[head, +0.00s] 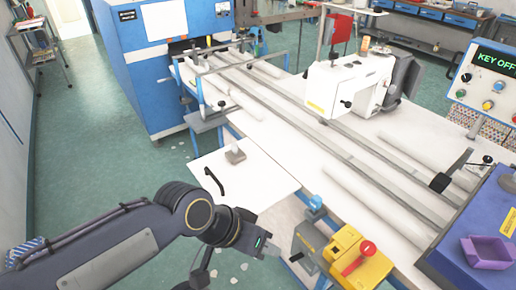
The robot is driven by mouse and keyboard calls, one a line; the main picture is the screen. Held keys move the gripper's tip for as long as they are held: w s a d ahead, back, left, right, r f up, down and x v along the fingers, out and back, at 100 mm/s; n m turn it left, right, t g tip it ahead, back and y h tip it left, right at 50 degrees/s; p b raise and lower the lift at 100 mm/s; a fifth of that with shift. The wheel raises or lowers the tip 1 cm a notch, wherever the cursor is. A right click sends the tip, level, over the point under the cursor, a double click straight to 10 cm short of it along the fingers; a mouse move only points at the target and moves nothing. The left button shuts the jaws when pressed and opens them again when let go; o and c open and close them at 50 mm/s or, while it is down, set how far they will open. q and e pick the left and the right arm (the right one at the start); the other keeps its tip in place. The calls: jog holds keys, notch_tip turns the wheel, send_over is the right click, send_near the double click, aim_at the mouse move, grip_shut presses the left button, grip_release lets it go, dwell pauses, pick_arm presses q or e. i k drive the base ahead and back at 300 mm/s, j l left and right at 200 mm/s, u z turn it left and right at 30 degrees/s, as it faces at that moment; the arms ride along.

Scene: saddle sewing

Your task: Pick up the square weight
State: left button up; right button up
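A small grey block with a raised top, which looks like the square weight (235,154), sits on a white panel (262,180) left of the long machine table. The fingers are too small and dark to tell open from shut. My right gripper is out of view.
A black curved handle (214,181) is on the panel's left part. A yellow box with a red knob (356,257) stands right of my gripper. A white sewing machine (350,82) stands on the railed table. A purple tray (486,252) is at far right. Green floor at left is open.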

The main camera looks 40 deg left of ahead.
aim_at(235, 156)
jog(key=i+j+z, duration=0.1)
jog(key=j+z, duration=0.2)
jog(key=j, duration=0.65)
jog(key=j+z, duration=0.25)
jog(key=j, duration=2.2)
jog(key=k+j+z, duration=0.1)
jog(key=j, duration=1.45)
